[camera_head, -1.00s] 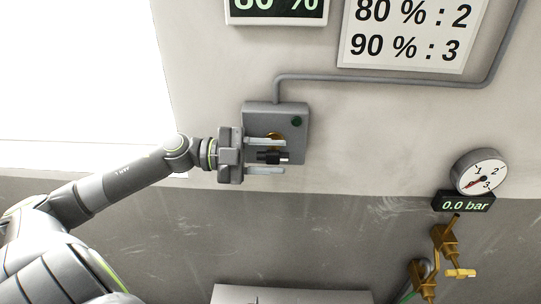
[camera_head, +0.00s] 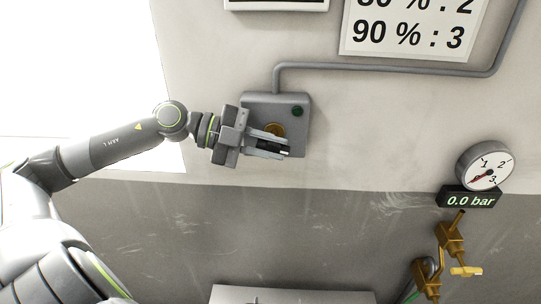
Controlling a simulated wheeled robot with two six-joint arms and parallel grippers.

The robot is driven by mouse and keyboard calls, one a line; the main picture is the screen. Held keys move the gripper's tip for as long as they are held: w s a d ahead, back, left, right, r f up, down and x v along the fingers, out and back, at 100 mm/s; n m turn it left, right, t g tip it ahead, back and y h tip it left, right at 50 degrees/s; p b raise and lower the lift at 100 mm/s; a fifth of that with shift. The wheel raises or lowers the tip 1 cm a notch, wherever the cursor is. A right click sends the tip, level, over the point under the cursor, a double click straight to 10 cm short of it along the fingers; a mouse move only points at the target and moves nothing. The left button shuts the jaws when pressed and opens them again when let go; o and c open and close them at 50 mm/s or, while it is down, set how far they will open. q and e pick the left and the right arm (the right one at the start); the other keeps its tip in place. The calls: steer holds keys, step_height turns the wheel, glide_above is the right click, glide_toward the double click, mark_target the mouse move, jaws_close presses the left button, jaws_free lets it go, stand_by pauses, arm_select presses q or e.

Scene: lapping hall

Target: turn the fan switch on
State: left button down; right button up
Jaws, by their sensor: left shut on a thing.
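The fan switch is a grey box (camera_head: 297,128) on the wall with a round brass plate (camera_head: 275,130), a black handle (camera_head: 286,151) and a dark green lamp (camera_head: 297,111) at its upper right. The lamp looks unlit. My left gripper (camera_head: 278,146) is at the box, coming from the left and tilted down to the right. Its fingers are shut on the black handle, of which only a small part shows between them. The fingers hide most of the handle and part of the brass plate. My right gripper is not in view.
A grey conduit (camera_head: 400,68) runs from the box along the wall to the right. A sign (camera_head: 408,35) hangs above. A dial gauge (camera_head: 484,167), a 0.0 bar display (camera_head: 470,199) and brass valves (camera_head: 452,240) are at the right. The wall around the box is clear.

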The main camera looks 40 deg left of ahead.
arm_select(q)
steer(key=shift+f+g+y+b, duration=0.1)
steer(key=shift+g+y+b, duration=0.3)
steer(key=shift+y+b, duration=0.35)
steer(key=shift+d+g+y, duration=0.1)
steer(key=shift+g+y, duration=0.2)
steer(key=shift+y, duration=0.05)
steer(key=shift+r, duration=0.25)
steer(key=shift+r+g+y+p, duration=0.25)
steer(key=shift+g+y+p, duration=0.3)
steer(key=shift+y, duration=0.35)
steer(key=shift+w+g+y+p, duration=0.1)
steer(key=shift+g+y+p, duration=0.25)
steer(key=shift+y+p, duration=0.25)
steer(key=shift+f+g+y+p, duration=0.2)
steer(key=shift+g+y+p, duration=0.4)
steer(key=shift+y+p, duration=0.45)
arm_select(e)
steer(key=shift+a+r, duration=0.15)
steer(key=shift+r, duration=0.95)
arm_select(q)
steer(key=shift+f, duration=0.1)
steer(key=c, duration=1.3)
jaws_free()
steer(key=shift+c, duration=0.2)
